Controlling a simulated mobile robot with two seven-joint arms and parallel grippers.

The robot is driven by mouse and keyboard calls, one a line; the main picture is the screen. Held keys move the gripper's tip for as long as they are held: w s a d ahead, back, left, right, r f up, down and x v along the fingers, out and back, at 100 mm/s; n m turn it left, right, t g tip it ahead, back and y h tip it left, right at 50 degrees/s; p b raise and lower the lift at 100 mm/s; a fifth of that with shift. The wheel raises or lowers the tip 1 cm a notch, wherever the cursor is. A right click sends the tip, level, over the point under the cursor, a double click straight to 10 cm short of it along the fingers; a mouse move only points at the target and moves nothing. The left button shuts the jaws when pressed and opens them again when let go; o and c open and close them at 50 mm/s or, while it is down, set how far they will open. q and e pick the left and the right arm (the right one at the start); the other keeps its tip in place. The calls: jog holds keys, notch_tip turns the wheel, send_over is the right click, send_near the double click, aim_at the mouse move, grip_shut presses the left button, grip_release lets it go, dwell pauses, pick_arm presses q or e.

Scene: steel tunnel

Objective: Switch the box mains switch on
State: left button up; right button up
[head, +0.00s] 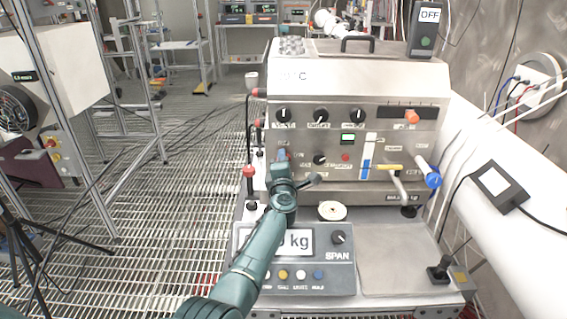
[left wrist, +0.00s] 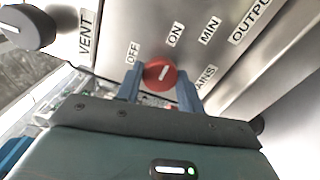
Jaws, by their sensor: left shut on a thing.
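The box (head: 300,75) is a steel-fronted unit with knobs and labels. Its mains switch, a red round knob (left wrist: 160,73) with a white line, shows in the left wrist view, beside the labels OFF, ON and MAINS. The line slants up to the right, nearer the ON side than OFF. My left gripper (left wrist: 159,88) has its two blue fingers on either side of the red knob and is shut on it. In the head view my left gripper (head: 281,158) is at the lower left of the front panel and hides the knob. My right gripper is not in view.
Black knobs (head: 321,116) sit above and right of my gripper. A red-topped lever (head: 249,172) stands close on its left. A scale panel (head: 338,262) lies below my arm. A yellow-handled valve (head: 390,167) and white pipe (head: 490,200) are on the right.

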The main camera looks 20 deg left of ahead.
pick_arm(q)
jog(key=shift+f, duration=0.1)
jog(key=o, duration=1)
jog(key=shift+s, duration=0.1)
